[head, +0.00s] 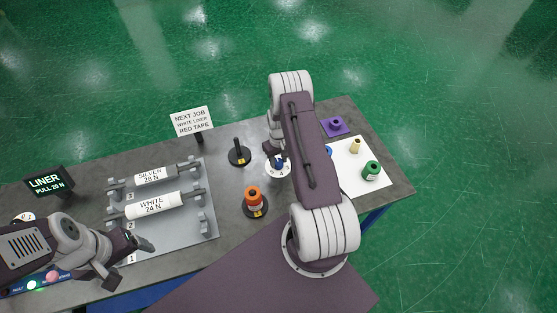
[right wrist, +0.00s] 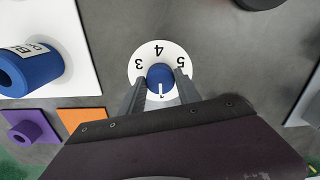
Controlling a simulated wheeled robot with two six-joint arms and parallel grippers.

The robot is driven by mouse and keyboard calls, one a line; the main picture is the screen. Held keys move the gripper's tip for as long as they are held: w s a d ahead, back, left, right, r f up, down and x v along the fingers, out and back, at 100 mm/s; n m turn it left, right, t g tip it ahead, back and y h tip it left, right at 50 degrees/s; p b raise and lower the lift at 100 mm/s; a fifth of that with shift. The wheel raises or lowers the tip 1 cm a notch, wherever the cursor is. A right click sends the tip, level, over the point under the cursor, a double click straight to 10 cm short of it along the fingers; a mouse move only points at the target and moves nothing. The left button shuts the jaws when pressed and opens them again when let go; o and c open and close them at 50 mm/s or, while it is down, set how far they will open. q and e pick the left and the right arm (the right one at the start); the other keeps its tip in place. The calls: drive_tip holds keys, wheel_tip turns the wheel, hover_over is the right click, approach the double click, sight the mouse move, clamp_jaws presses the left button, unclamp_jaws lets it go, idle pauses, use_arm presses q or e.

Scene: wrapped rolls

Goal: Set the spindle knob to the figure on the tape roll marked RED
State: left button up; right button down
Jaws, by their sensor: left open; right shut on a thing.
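The blue spindle knob (right wrist: 160,78) stands on a white dial (right wrist: 147,52) with the figures 3, 4 and 5 showing, upside down in the right wrist view. A white line on the knob faces the lower picture edge, away from the 4. My right gripper (right wrist: 160,92) is shut on the knob, one finger on each side. In the head view the dial (head: 270,172) is partly covered by my right arm. My left gripper (head: 127,264) is open and empty beside the roller rack. A blue roll (right wrist: 40,62) has a partly visible label; I cannot read a figure on it.
A sign (head: 192,121) reads NEXT JOB WHITE LINER RED TAPE. The rack (head: 205,190) holds SILVER 26 N and WHITE 24 N rolls. An orange roll (head: 253,197) and a black post (head: 238,150) stand near the dial. Green (head: 371,170), cream (head: 355,146) and purple (head: 336,123) rolls stand right.

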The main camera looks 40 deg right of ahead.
drive_tip(key=m+b, duration=0.2)
drive_tip(key=m, duration=0.1)
drive_tip(key=shift+w+f, duration=0.1)
drive_tip(key=shift+f, duration=0.05)
drive_tip(key=m+b, duration=0.1)
drive_tip(key=m, duration=0.1)
drive_tip(key=shift+m, duration=0.4)
drive_tip(key=m+b, duration=0.2)
drive_tip(key=m, duration=0.1)
drive_tip(key=shift+w+r+m+b, duration=0.1)
drive_tip(key=shift+m+b, duration=0.05)
drive_tip(key=shift+m, duration=0.5)
drive_tip(key=shift+r+m+b, duration=0.1)
drive_tip(key=shift+m+b, duration=0.05)
drive_tip(key=shift+m, duration=0.5)
drive_tip(key=c, duration=1.1)
unclamp_jaws()
drive_tip(key=shift+c, duration=0.2)
drive_tip(key=shift+o, duration=1.4)
drive_tip(key=shift+d, duration=0.1)
